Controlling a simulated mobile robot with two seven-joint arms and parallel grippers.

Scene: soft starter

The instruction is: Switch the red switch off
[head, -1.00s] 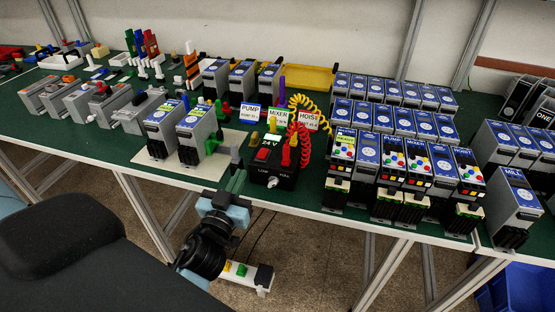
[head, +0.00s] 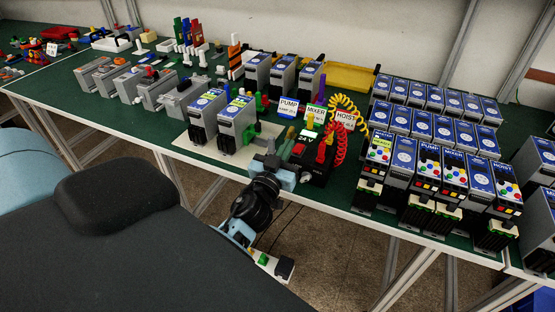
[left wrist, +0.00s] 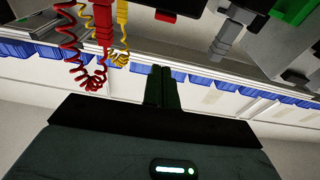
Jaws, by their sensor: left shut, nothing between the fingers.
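The black 24 V box (head: 318,172) stands at the table's front edge, with a red switch (head: 299,149) on its top left. In the left wrist view the red switch (left wrist: 165,15) shows small at the top edge, on the dark box. Whether it is on or off I cannot tell. My left gripper (head: 271,158) is at the table's front edge, just left of the box, partly overlapping its left side in view. In the left wrist view its dark fingers (left wrist: 162,72) are together and empty, apart from the switch. My right gripper is not in view.
Red plugs with a coiled red cable (head: 338,143) and a yellow coiled cable (head: 350,106) rise from the box's right side. Blue-and-grey modules (head: 236,125) stand left of it; rows of modules (head: 403,160) stand right.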

